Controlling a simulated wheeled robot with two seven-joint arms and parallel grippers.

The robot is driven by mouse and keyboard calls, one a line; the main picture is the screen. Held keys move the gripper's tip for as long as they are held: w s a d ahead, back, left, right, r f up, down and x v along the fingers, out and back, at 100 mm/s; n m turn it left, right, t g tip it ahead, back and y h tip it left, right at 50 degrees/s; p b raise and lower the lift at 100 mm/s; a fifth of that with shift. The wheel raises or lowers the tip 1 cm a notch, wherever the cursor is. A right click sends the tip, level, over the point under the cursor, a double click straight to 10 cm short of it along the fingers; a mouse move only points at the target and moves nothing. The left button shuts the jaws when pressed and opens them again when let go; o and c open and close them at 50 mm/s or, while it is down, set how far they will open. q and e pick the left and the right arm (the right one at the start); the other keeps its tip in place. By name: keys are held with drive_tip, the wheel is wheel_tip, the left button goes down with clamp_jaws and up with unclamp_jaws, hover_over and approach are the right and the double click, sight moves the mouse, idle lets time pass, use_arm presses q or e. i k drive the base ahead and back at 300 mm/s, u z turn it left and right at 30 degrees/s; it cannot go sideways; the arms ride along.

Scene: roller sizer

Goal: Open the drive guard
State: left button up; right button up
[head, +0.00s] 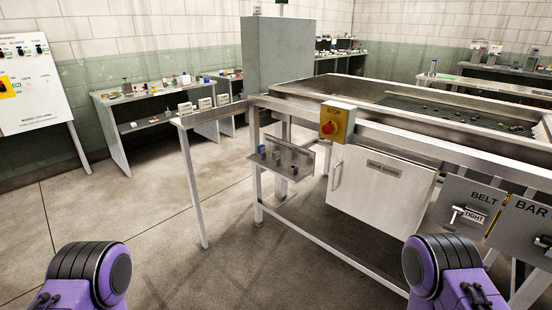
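The drive guard (381,190) is a white panel with a dark "DRIVE GUARD" label, below the steel rail of the roller sizer (404,133). It looks shut. Its upright bar handle (336,176) is on its left side. Purple and black parts of my two arms show at the bottom left and bottom right, apart from the guard. Neither of my grippers is in view.
A yellow stop box (337,122) with a red button sits above the guard's left part. A small control shelf (281,158) juts out left of it. Belt and bar panels (468,208) with handles are to the right. Open floor (150,235) lies at left.

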sight(389, 194)
drive_tip(key=u, duration=0.05)
drive_tip(key=k, duration=0.6)
drive_tip(key=z, duration=0.6)
drive_tip(key=i, duration=0.95)
drive_tip(key=z, duration=0.4)
